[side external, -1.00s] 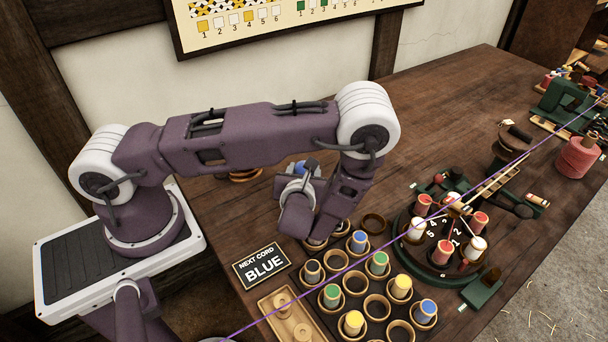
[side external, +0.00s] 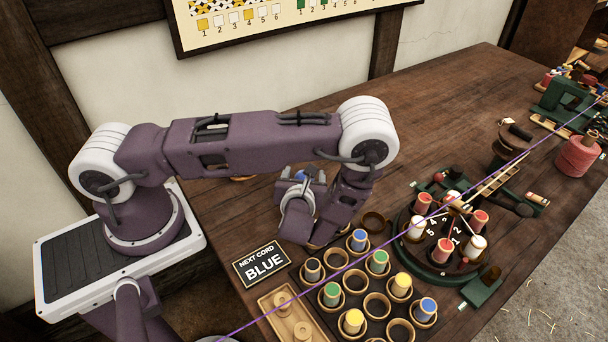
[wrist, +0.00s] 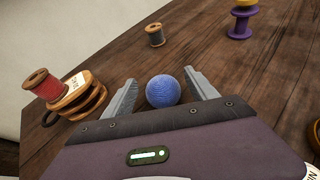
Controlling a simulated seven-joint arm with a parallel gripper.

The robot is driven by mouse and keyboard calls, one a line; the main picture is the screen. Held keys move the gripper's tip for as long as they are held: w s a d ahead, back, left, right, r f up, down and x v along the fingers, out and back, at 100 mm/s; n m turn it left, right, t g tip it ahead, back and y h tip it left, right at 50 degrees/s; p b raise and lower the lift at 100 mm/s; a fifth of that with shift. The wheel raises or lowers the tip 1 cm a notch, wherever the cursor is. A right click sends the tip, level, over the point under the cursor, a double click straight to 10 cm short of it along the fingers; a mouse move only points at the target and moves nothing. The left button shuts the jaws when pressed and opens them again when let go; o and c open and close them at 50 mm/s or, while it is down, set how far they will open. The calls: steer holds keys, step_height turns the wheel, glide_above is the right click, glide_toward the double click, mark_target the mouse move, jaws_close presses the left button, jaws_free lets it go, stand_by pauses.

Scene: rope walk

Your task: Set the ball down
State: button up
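The blue ball (wrist: 163,91) is a round, cord-wrapped ball. In the wrist view it lies between the two grey fingers of my gripper (wrist: 160,76), with a gap on each side. My gripper is open around it. In the side view only a small blue part of the ball (side external: 299,175) shows, and my gripper (side external: 302,173) is low over the near-left part of the table. My wrist hides much of that spot. I cannot tell from these views whether the ball touches the wood.
A red spool on a wooden stand (wrist: 68,92) is left of my gripper in the wrist view. A bobbin rack (side external: 375,305) and a purple cord (side external: 400,237) are nearby.

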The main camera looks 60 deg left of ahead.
steer(key=shift+r, duration=0.2)
steer(key=r+v, duration=0.1)
steer(key=v, duration=1.1)
steer(key=s+a+r+n+g+h, duration=0.1)
steer(key=s+a+r+n+g, duration=0.25)
steer(key=r+n, duration=0.4)
steer(key=s+a+r+n+g+h, duration=0.1)
steer(key=s+a+r+n+g, duration=0.1)
steer(key=s+r+n+g, duration=0.45)
steer(key=s+d+r+n+t+h, duration=0.4)
steer(key=d+r+n+t+h, duration=0.3)
steer(key=r+n, duration=0.4)
steer(key=shift+d+r+n+h, duration=0.35)
steer(key=shift+n+h, duration=0.45)
